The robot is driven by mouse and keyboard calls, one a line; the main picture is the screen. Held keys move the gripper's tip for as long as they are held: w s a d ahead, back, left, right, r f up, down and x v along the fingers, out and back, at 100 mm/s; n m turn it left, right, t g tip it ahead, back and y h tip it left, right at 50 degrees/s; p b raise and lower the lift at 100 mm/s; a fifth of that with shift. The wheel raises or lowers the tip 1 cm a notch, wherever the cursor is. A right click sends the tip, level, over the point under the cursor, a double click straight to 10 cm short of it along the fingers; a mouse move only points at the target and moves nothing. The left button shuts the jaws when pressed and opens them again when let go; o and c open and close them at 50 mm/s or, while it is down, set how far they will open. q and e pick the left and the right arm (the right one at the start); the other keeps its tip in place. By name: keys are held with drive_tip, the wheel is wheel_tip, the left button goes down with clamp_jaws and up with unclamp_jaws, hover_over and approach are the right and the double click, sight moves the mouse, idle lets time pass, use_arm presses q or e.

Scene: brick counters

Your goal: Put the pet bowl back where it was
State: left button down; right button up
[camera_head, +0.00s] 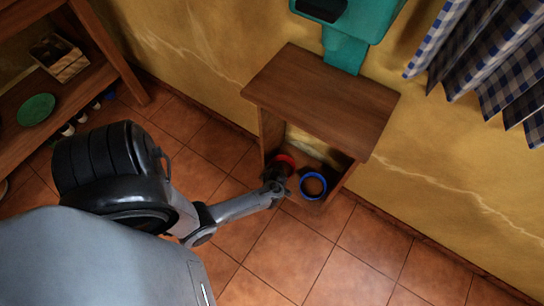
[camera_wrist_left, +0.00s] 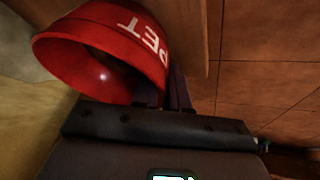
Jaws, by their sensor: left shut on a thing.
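The red pet bowl (camera_head: 285,161) is inside the open lower space of the wooden stand, at its left side. In the wrist view the red bowl (camera_wrist_left: 105,45) shows white PET lettering and its open mouth, and it looks tilted in that view. My left gripper (camera_head: 278,178) reaches in at the stand's front left. Its dark fingers (camera_wrist_left: 172,88) are shut on the bowl's wall; where they grip is partly hidden. I cannot tell whether the bowl touches the stand's floor. My right gripper is not in view.
A blue bowl (camera_head: 313,185) sits just right of my left gripper in the wooden stand (camera_head: 320,95). The stand's side panels and top board enclose the space. A teal dispenser (camera_head: 345,50) is above. A shelf (camera_head: 80,85) stands at left. The tiled floor (camera_head: 330,260) in front is clear.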

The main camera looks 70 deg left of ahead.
use_arm(q)
drive_tip(key=c, duration=1.1)
unclamp_jaws()
drive_tip(key=shift+c, duration=0.2)
drive_tip(key=w+d+r+m+t+h+p, duration=0.15)
drive_tip(key=d+r+m+p, duration=0.3)
drive_tip(key=r, duration=0.65)
drive_tip(key=w+d+r+m+t+h+p, duration=0.1)
drive_tip(key=w+d+r+m+h+p, duration=0.25)
drive_tip(key=r, duration=0.75)
drive_tip(key=s+d+r+m, duration=0.5)
drive_tip(key=d+r+m, duration=0.1)
drive_tip(key=r, duration=0.2)
drive_tip(key=s+d+r+m, duration=0.5)
drive_tip(key=d+r+m, duration=0.1)
drive_tip(key=r+m, duration=0.1)
drive_tip(key=shift+d+r+h, duration=0.35)
drive_tip(key=shift+r+h, duration=0.05)
drive_tip(key=shift+r, duration=0.5)
drive_tip(key=shift+g, duration=0.25)
